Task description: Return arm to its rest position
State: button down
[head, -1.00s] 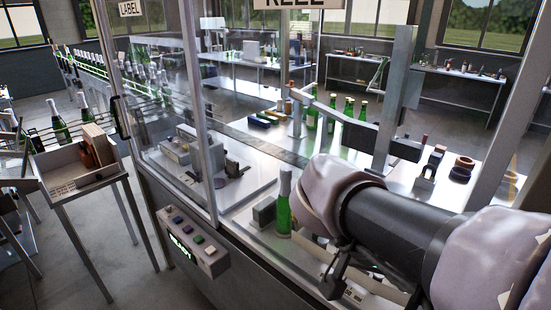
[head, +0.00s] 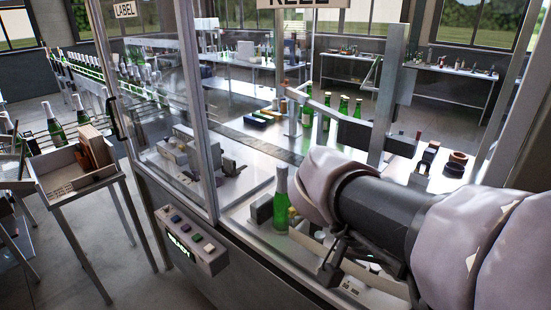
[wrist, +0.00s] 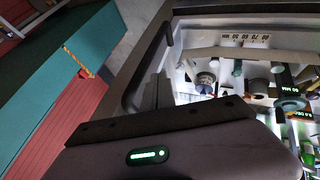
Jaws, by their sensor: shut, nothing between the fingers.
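My arm, in a pale padded cover, reaches in from the right in the head view over the front of the machine. My gripper (head: 330,272) is small and dark there, below the arm and partly hidden by it. In the wrist view my gripper (wrist: 157,90) shows as two dark fingers close together, with nothing seen between them. A green bottle with a silver-grey top (head: 281,198) stands upright on the machine's deck, just left of the arm's padded end in the picture. I cannot tell how far the arm is from it.
A clear-panelled guard with a metal post (head: 200,120) stands left of the arm. A button box (head: 190,240) with a green lit display is on the machine's front. Several green bottles (head: 343,106) stand behind.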

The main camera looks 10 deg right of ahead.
jog(key=a+p+v, duration=0.1)
jog(key=p+v, duration=0.2)
jog(key=v, duration=0.7)
jog(key=s+a+f+n+t+y+b, duration=0.1)
jog(key=a+f+t+y+b, duration=0.1)
jog(key=f, duration=0.6)
jog(key=s+a+f+n+t+y+b, duration=0.1)
jog(key=a+f+n+t+y+b, duration=0.1)
jog(key=a+f+y+b, duration=0.2)
jog(key=a+f+n+t+y+b, duration=0.2)
jog(key=a+f+b, duration=0.4)
jog(key=f+b, duration=0.4)
jog(key=shift+s+a+f+y+b, duration=0.35)
jog(key=shift+f+y, duration=0.35)
jog(key=shift+f, duration=0.35)
